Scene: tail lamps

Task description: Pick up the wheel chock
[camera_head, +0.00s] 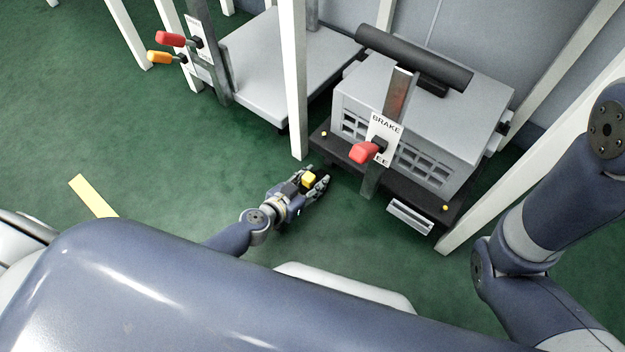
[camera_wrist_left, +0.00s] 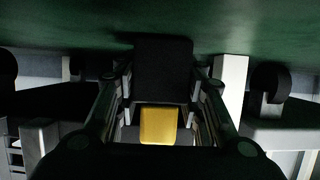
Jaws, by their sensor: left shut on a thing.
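My left gripper (camera_head: 318,183) is low near the green floor, in front of the grey machine on the black base. It is shut on the wheel chock, whose yellow part (camera_head: 309,180) shows at the fingers in the head view. In the left wrist view, the yellow part (camera_wrist_left: 158,126) lies between the two fingers, with a black block (camera_wrist_left: 163,70) beyond it. Whether the chock touches the floor is hard to tell. The fingers hide its sides. My right gripper is outside the views; only its arm shows at the right.
The grey machine (camera_head: 430,110) has a red brake lever (camera_head: 365,152) on a post close to my left gripper. A white upright post (camera_head: 295,80) stands just behind the gripper. A grey cart (camera_head: 285,65) is behind left. Open green floor (camera_head: 120,140) lies to the left.

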